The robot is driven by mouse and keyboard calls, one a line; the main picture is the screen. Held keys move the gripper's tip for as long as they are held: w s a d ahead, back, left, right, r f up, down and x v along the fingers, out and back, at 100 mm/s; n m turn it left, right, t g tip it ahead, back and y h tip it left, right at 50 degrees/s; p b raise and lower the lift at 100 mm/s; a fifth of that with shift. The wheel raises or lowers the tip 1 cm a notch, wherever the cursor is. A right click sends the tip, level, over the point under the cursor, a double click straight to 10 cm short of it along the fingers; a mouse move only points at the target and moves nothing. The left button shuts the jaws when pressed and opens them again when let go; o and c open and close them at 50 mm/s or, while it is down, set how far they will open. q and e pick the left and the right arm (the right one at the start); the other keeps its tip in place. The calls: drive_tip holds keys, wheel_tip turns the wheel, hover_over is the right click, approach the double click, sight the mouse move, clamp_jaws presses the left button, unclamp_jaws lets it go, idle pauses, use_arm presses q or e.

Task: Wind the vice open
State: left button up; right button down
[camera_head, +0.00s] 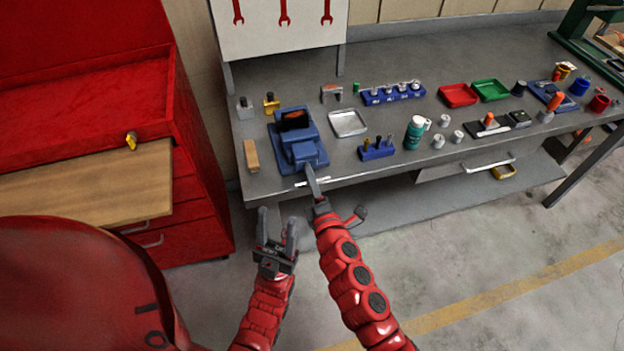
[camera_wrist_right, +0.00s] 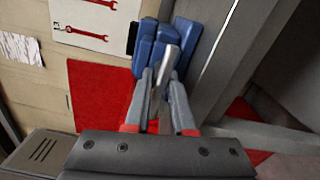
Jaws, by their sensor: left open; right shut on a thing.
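The blue vice (camera_head: 290,128) is mounted at the front left of the grey workbench. A dark gap shows in its upper part; I cannot tell how wide the jaws stand. A thin pale handle bar (camera_head: 302,184) crosses its front, just off the bench edge. My right gripper (camera_head: 312,180) reaches up to the bar and is shut on it. In the right wrist view, the light bar (camera_wrist_right: 166,66) lies between the fingers of the right gripper (camera_wrist_right: 163,88), with the blue vice (camera_wrist_right: 151,42) beyond. My left gripper (camera_head: 277,225) is open and empty, below and left of the right one.
A wooden block (camera_head: 251,156) lies left of the vice, and a silver tray (camera_head: 348,122) lies right of it. A small blue holder (camera_head: 377,151) and a green bottle (camera_head: 414,132) stand farther right. A red cabinet (camera_head: 195,165) stands left of the bench.

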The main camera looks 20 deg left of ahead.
drive_tip(key=c, duration=0.8)
unclamp_jaws()
drive_tip(key=shift+o, duration=0.2)
drive_tip(key=b+v, duration=0.4)
drive_tip(key=v, duration=1.3)
drive_tip(key=shift+d, duration=0.2)
drive_tip(key=shift+s, duration=0.1)
